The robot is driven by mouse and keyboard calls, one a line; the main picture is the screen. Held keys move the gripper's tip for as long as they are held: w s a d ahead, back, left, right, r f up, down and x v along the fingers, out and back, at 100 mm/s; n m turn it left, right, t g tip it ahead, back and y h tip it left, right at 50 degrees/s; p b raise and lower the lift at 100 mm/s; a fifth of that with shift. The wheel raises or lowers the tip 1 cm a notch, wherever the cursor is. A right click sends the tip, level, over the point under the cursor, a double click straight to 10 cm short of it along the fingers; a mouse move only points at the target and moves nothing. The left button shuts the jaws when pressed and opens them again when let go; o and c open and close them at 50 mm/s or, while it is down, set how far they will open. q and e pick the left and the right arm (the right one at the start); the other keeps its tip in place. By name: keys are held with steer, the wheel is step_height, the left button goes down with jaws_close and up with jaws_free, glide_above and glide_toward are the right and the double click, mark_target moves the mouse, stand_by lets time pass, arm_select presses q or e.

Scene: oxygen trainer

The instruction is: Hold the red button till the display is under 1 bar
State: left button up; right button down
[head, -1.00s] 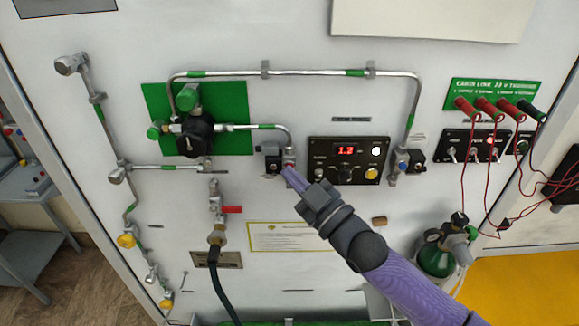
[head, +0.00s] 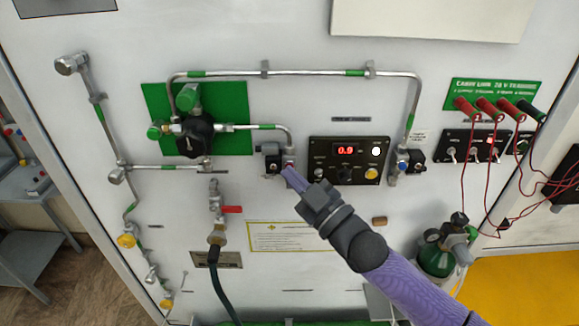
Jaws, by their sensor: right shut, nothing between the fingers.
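The display (head: 346,150) on the black control panel (head: 323,176) glows red and reads 0.9. My right gripper (head: 288,174) is shut and empty. Its fingertips are at the fitting (head: 273,160) just left of the panel, at the lower end of the pipe. The red button is not clearly seen; the fingertips cover part of this fitting, and I cannot tell for sure whether they touch it. My left gripper is out of view.
A similar fitting (head: 406,162) stands right of the panel. A red-handled valve (head: 228,209) and a dark hose are lower left. A green cylinder (head: 437,258) stands lower right. Red cables (head: 463,165) hang at the right.

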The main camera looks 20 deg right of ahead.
steer(key=shift+s, duration=0.1)
stand_by(0.5)
steer(key=shift+s+a+p, duration=0.15)
steer(key=shift+s+p, duration=0.25)
steer(key=shift+p, duration=0.2)
steer(key=shift+s, duration=0.25)
steer(key=shift+s+a+p, duration=0.25)
steer(key=shift+s+p, duration=0.3)
steer(key=shift+s, duration=0.25)
steer(key=shift+s+a+p, duration=0.25)
steer(key=shift+s+p, duration=0.35)
steer(key=shift+s, duration=0.2)
steer(key=shift+s+a+p, duration=0.25)
steer(key=shift+s+p, duration=0.3)
steer(key=shift+s, duration=0.25)
